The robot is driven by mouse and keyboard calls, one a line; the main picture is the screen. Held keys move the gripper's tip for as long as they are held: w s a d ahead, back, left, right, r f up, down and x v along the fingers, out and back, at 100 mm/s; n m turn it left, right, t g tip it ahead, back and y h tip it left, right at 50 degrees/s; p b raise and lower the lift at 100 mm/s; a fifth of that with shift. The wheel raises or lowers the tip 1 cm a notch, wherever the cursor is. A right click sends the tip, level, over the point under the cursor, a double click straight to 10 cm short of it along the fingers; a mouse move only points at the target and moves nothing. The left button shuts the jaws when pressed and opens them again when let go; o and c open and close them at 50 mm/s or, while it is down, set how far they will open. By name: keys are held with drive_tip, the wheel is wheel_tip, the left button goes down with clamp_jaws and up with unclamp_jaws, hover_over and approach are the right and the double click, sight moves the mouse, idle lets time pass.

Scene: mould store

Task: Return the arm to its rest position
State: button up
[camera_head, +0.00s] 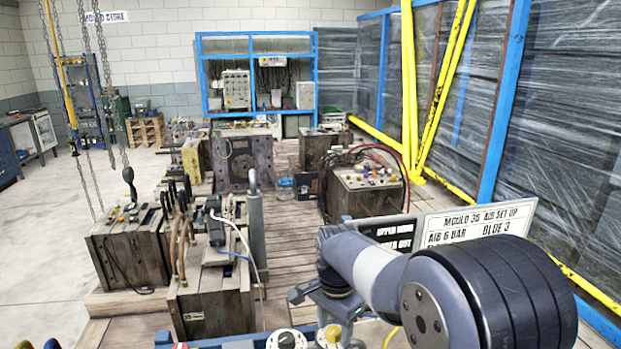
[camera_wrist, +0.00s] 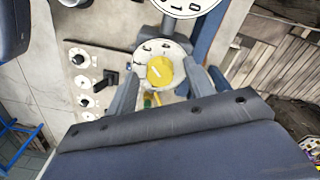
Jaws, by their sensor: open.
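My arm reaches in from the lower right of the head view. My gripper (camera_head: 330,306) is over the near edge of a control panel, close to a yellow knob (camera_head: 333,334). In the wrist view my gripper (camera_wrist: 163,80) is open, with one grey finger on each side of the round white dial that carries the yellow knob (camera_wrist: 160,70). Nothing is held between the fingers. I cannot tell whether either finger touches the dial or how far above it they are. My wrist body hides the lower part of the wrist view.
The panel (camera_wrist: 88,55) bears several black knobs and a black lever (camera_wrist: 106,80); a white gauge (camera_wrist: 190,4) is beyond. A set-up sign (camera_head: 478,222) stands close behind my arm. Mould blocks (camera_head: 212,300) and hanging chains (camera_head: 100,60) are left. Open floor (camera_head: 40,235) lies far left.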

drive_tip(key=n, duration=0.7)
wheel_tip(320, 180, up, 8)
drive_tip(key=shift+f+b, duration=0.2)
drive_tip(key=shift+b, duration=0.3)
drive_tip(key=shift+n, duration=0.3)
